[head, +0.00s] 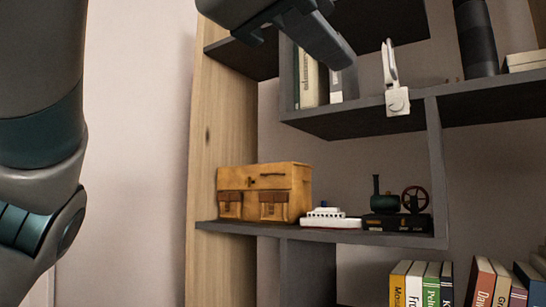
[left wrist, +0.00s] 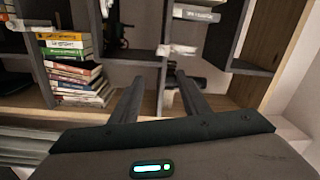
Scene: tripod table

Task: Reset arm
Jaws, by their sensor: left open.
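My left gripper (head: 300,42) is at the top of the head view, in front of the upper part of a shelf unit (head: 226,150). The upper edge of the picture cuts it off. In the left wrist view, its two dark fingers (left wrist: 160,78) stand apart, with nothing held between them. Part of my arm fills the left edge of the head view. My right gripper is not in view.
Books (head: 420,285) stand lower right. A stack of books (left wrist: 75,70) shows in the left wrist view. Bare wall (head: 140,150) is at left.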

